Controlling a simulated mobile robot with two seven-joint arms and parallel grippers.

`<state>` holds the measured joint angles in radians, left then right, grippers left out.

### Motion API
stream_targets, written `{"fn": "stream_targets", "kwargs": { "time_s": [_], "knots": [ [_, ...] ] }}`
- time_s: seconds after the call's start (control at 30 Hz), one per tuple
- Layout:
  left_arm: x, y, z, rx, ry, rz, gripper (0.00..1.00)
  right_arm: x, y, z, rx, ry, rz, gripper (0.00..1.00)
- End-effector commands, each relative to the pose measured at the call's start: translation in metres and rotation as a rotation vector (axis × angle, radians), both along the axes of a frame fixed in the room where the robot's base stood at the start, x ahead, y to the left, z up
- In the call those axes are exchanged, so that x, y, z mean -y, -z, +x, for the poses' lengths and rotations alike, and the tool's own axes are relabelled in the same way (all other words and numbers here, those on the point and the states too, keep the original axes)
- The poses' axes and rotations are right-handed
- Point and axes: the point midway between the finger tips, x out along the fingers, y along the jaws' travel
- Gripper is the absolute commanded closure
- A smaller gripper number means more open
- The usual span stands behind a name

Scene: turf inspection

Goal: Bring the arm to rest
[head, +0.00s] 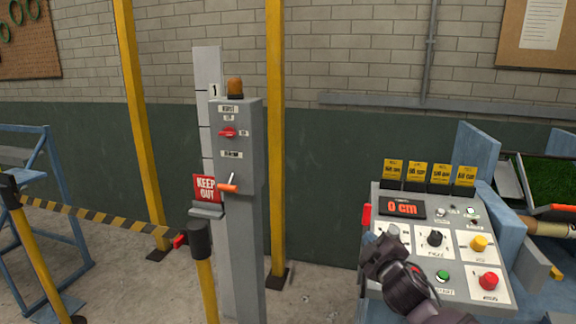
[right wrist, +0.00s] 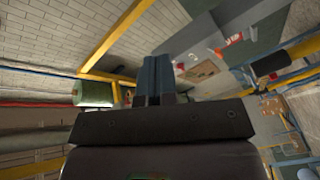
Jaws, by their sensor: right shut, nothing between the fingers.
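My right arm comes in from the bottom of the head view. Its gripper (head: 392,236) is in front of the grey control panel (head: 450,292) and hides part of the panel's left side. In the right wrist view the two dark fingers (right wrist: 158,80) are together with nothing between them. I cannot tell from the head view whether the gripper touches the panel. My left gripper is not in view.
The panel has a "0 cm" display (head: 403,206), a black knob (head: 435,238), a yellow button (head: 479,243), a green button (head: 442,276) and a red button (head: 489,281). A grey post with an orange lever (head: 228,187) and a striped barrier tape (head: 100,218) stand left.

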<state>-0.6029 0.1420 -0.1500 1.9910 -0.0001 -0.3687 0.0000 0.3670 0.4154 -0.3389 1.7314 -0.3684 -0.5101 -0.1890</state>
Motion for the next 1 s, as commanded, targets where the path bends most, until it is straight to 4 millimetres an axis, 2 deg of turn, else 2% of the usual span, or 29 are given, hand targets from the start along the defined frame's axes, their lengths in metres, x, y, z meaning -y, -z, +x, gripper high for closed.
{"fn": "stream_targets", "kwargs": {
  "time_s": [0.27,0.37,0.7,1.0],
  "knots": [
    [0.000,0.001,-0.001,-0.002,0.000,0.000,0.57,0.002,0.056,-0.057,-0.114,-0.033,0.333,1.00],
    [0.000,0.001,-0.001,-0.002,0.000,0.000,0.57,0.007,0.083,-0.086,-0.168,-0.022,0.460,1.00],
    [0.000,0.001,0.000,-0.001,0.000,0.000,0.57,0.036,0.172,-0.199,-0.332,0.113,0.784,1.00],
    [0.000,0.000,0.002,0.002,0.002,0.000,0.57,0.063,0.243,-0.308,-0.478,0.304,0.877,1.00]
  ]
}}
